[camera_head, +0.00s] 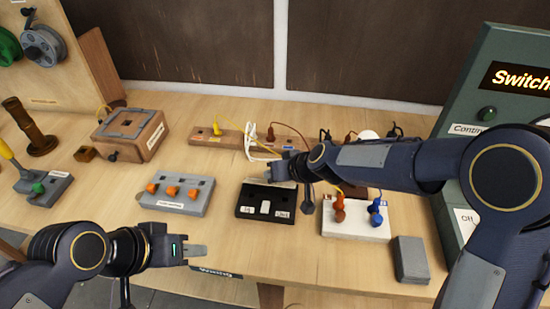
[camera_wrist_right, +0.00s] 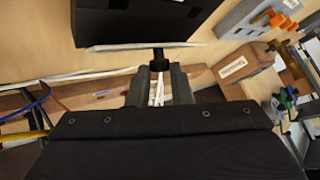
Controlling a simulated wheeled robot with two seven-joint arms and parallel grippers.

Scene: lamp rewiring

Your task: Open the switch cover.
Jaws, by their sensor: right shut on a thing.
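The black switch box (camera_head: 252,212) lies on the table's front middle, with white labels and a pale rocker on top. A thin pale panel (camera_wrist_right: 135,46) lies along its edge in the right wrist view, where the box (camera_wrist_right: 125,18) is partly out of frame. My right gripper (camera_wrist_right: 160,72) is shut on a small black knob (camera_wrist_right: 160,60) by that panel. In the head view, the right gripper (camera_head: 283,172) is at the box's far edge and its fingers are mostly hidden. My left gripper (camera_head: 195,251) is low, in front of the grey block, side-on and apart from everything.
A grey block with orange knobs (camera_head: 178,207) stands left of the box. A white block with orange and blue plugs (camera_head: 352,230) stands to the right. A wooden power strip (camera_head: 205,137) with cords lies behind. A green panel (camera_head: 480,110) rises at the right.

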